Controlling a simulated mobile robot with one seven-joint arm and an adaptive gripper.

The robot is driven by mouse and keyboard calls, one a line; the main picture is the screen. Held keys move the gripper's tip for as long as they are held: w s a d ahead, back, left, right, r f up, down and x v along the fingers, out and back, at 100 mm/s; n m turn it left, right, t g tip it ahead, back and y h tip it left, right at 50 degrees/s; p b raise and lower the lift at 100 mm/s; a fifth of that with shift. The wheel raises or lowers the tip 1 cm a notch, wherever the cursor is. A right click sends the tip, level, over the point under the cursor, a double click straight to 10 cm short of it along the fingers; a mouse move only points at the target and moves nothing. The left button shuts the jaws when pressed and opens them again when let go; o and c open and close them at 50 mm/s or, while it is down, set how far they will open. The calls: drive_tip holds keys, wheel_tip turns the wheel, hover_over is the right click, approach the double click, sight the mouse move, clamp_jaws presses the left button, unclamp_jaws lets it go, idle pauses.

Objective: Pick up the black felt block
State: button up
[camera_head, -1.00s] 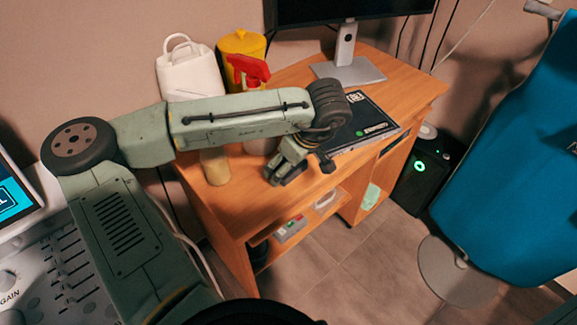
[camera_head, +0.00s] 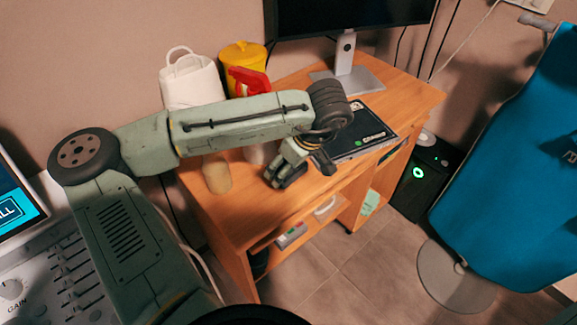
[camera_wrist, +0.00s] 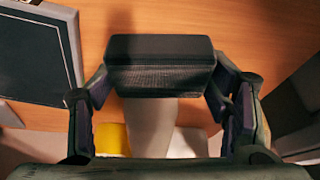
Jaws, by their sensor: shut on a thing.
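The black felt block (camera_wrist: 160,65) lies crosswise between my fingers in the wrist view, with the wooden desk behind it. My gripper (camera_wrist: 160,92) is shut on the block, one finger at each end. In the head view my gripper (camera_head: 284,178) is low over the desk, near its front edge. The block cannot be told apart from the dark fingers there. Whether it touches the desk is unclear.
The desk (camera_head: 260,222) holds a dark flat device (camera_head: 362,132), a monitor stand (camera_head: 346,78), a beige cylinder (camera_head: 217,175), a red-topped spray bottle (camera_head: 250,80), a white container (camera_head: 192,82) and a yellow canister (camera_head: 242,56). A blue chair (camera_head: 515,180) stands right.

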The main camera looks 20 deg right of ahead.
drive_tip(key=s+d+r, duration=0.1)
drive_tip(key=s+r, duration=0.1)
drive_tip(key=s, duration=1.4)
drive_tip(key=shift+r+p, duration=0.15)
drive_tip(key=shift+p, duration=0.15)
drive_tip(key=o, duration=0.3)
drive_tip(key=c, duration=0.4)
drive_tip(key=shift+o, duration=0.2)
